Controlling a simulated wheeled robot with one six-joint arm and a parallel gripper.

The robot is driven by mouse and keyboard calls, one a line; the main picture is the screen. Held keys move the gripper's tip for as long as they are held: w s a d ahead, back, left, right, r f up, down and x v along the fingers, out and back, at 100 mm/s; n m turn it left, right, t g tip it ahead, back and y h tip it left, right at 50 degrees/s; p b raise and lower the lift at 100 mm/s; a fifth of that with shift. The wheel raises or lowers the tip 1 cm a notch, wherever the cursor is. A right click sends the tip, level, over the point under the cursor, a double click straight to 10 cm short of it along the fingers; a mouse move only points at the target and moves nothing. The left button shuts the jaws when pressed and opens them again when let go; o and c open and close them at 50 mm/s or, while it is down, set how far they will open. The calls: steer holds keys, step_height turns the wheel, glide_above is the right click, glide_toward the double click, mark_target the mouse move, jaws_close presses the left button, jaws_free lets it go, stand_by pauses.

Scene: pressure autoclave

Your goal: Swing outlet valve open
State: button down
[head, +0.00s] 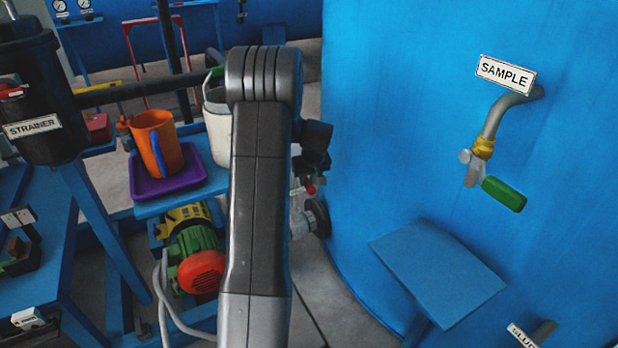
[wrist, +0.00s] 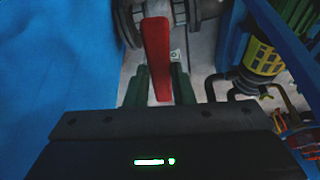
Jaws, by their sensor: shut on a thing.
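The outlet valve's red lever handle (wrist: 157,45) stands in the upper middle of the wrist view, in front of round grey metal flanges (wrist: 205,8). My gripper (wrist: 159,88) has its two green fingers on either side of the handle's lower end and is shut on it. In the head view my arm hides most of the gripper and the valve. Grey round metal fittings (head: 316,218) show just right of my arm, low beside the blue tank.
The large blue tank (head: 420,150) fills the right side, with a green-handled SAMPLE valve (head: 503,194) and a blue shelf (head: 437,270). Left stand an orange mug (head: 158,140) on a purple tray (head: 190,181), a green motor (head: 192,242) and a black strainer (head: 40,100).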

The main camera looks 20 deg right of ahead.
steer(key=c, duration=1.2)
jaws_free()
steer(key=shift+c, duration=0.2)
steer(key=p+v, duration=0.2)
steer(key=v, duration=1.2)
steer(key=shift+f, duration=0.15)
steer(key=shift+c, duration=0.4)
